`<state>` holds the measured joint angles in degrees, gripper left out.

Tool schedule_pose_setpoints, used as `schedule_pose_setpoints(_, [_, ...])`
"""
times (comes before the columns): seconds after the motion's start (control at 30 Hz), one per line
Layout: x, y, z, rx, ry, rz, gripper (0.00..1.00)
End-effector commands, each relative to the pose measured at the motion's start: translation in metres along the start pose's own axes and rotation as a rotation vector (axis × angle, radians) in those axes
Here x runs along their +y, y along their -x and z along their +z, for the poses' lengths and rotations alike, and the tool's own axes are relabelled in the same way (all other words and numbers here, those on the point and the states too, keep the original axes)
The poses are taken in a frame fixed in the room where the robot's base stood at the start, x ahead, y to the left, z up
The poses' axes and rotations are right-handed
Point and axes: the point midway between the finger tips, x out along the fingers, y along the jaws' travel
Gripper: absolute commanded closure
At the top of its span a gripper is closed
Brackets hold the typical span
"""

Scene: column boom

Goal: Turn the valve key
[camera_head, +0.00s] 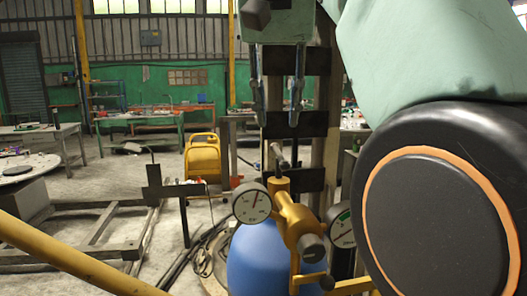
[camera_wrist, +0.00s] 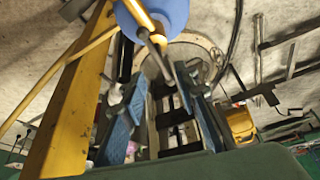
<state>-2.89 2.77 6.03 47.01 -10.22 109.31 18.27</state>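A yellow valve body (camera_head: 297,222) with two round gauges sits on top of a blue tank (camera_head: 262,262). A short grey metal handle, seemingly the valve key (camera_head: 279,156), stands up from the valve's top. A grey rod end, likely the same key (camera_wrist: 158,40), shows in the wrist view beside the blue tank (camera_wrist: 165,14). My gripper (camera_head: 277,115) is above the handle and points down. Its two fingers are apart with nothing seen between them, and they do not touch the handle. In the wrist view my gripper (camera_wrist: 165,85) also shows spread, blue-faced fingers.
A dark upright post with cross plates (camera_head: 325,150) stands close behind my gripper. A yellow bar (camera_head: 70,255) crosses the lower left. The left gauge (camera_head: 252,203) and right gauge (camera_head: 342,229) flank the valve. A dark metal frame (camera_head: 100,225) lies left on the floor.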

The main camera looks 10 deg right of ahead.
Motion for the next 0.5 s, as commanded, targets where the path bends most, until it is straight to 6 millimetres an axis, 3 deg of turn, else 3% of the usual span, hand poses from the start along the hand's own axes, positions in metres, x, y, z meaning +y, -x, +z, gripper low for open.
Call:
schedule_pose_setpoints(0.33, [0.003,-0.007,0.001,-0.002,-0.030,0.001,0.72])
schedule_pose_setpoints(0.5, [0.004,-0.030,0.002,-0.003,-0.031,0.002,0.72])
